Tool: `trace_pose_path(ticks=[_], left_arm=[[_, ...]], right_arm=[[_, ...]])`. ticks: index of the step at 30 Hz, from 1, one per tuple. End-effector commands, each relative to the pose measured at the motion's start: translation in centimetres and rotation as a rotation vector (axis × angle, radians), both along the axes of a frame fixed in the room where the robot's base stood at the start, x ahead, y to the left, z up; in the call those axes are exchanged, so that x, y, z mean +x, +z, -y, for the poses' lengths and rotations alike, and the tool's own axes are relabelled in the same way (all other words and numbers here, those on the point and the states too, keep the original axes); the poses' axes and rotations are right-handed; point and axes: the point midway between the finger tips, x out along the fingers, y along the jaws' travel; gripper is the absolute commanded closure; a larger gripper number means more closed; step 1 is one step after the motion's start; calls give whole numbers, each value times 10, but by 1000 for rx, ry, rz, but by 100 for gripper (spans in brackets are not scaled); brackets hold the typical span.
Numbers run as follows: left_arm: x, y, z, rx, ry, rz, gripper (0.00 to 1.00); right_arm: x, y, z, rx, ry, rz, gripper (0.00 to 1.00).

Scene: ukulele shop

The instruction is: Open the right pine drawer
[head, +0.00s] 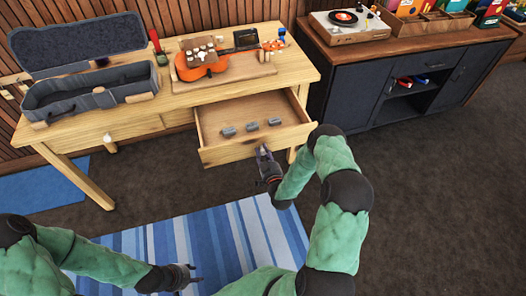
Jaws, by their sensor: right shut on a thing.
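The right pine drawer (222,155) is pulled out from the pine workbench, and its inside shows from above. Small grey things (252,126) lie on its floor. My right gripper (263,151) is at the middle of the drawer's front, shut on the drawer's handle, which the fingers hide. My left gripper (194,273) is over the blue striped rug, well away from the drawer; its two fingertips are apart and nothing is between them.
On the workbench (140,110) stand an open grey ukulele case (90,90) and an orange ukulele (235,68) on a board. A dark cabinet (350,95) with a record player (345,22) stands to the right. A striped rug (225,240) covers the floor in front.

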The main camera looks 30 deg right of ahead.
Motion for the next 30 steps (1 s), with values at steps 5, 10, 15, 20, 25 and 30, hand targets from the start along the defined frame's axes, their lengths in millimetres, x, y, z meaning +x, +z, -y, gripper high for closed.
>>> trace_pose_path(ticks=[5,10,15,20,25,30], left_arm=[[0,0,0,0,0,0,60],[0,0,0,0,0,0,60],[0,0,0,0,0,0,60],[0,0,0,0,0,0,60],[0,0,0,0,0,0,60],[0,0,0,0,0,0,60]], right_arm=[[0,-1,0,1,0,-3,43],[0,-1,0,0,0,-2,43],[-1,0,0,0,0,-1,43],[-12,-1,-2,1,-1,-3,43],[-42,-1,-9,2,-3,-4,43],[-76,-1,-17,2,-2,-4,43]])
